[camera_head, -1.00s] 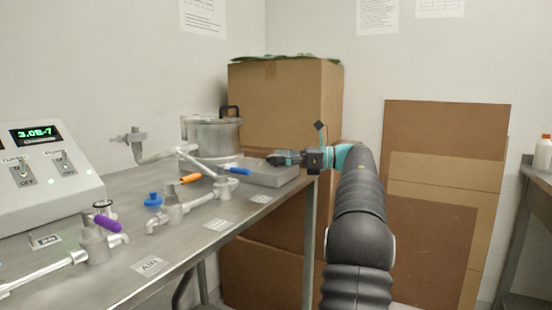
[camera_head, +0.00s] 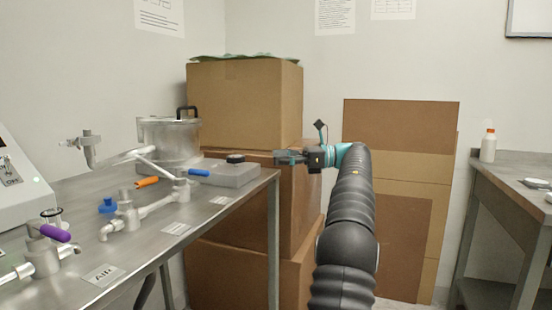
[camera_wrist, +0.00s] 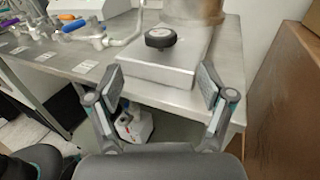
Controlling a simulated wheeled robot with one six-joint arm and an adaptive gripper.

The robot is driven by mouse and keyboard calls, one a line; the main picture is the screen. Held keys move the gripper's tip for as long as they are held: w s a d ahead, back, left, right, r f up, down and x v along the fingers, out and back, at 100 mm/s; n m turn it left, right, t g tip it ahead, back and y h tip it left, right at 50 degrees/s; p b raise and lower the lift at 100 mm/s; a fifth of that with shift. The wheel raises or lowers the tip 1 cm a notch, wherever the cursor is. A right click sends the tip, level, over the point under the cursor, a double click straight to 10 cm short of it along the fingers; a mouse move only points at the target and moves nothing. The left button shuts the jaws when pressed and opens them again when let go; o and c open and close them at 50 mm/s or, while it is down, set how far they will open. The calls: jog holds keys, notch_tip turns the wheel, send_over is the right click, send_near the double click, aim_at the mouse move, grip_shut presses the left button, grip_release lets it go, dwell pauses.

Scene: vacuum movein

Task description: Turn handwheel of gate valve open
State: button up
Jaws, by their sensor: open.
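A black round handwheel (camera_head: 235,158) sits on top of a grey metal block (camera_head: 228,174) near the table's right end. In the wrist view the handwheel (camera_wrist: 160,37) is whole and lies ahead of the fingers, near the block's far edge. My gripper (camera_head: 290,157) is to the right of the handwheel and apart from it. In the wrist view my gripper (camera_wrist: 162,84) is open and empty, its two pads wide apart in front of the block's near edge.
A metal pot (camera_head: 168,140) stands behind the block. Pipes with an orange handle (camera_head: 147,182), a blue handle (camera_head: 198,172) and a purple handle (camera_head: 55,233) lie left. Cardboard boxes (camera_head: 245,105) are stacked behind. A second table (camera_head: 510,185) stands right.

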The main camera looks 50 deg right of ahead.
aim_at(244, 159)
jog(key=s+a+r+m+t+h+b, duration=0.1)
jog(key=s+a+t+h+b, duration=0.15)
jog(key=s+a+b, duration=0.5)
jog(key=w+m+h, duration=0.1)
jog(key=w, duration=0.4)
jog(key=w+a+m+t+h+b, duration=0.1)
jog(key=w, duration=0.4)
jog(key=w+f+m+h, duration=0.1)
jog(key=w, duration=0.5)
jog(key=shift+w+a+f+m+t+h+b, duration=0.1)
jog(key=shift+a+m+t+h+b, duration=0.1)
jog(key=shift+m+t+h+b, duration=0.15)
jog(key=c, duration=1.2)
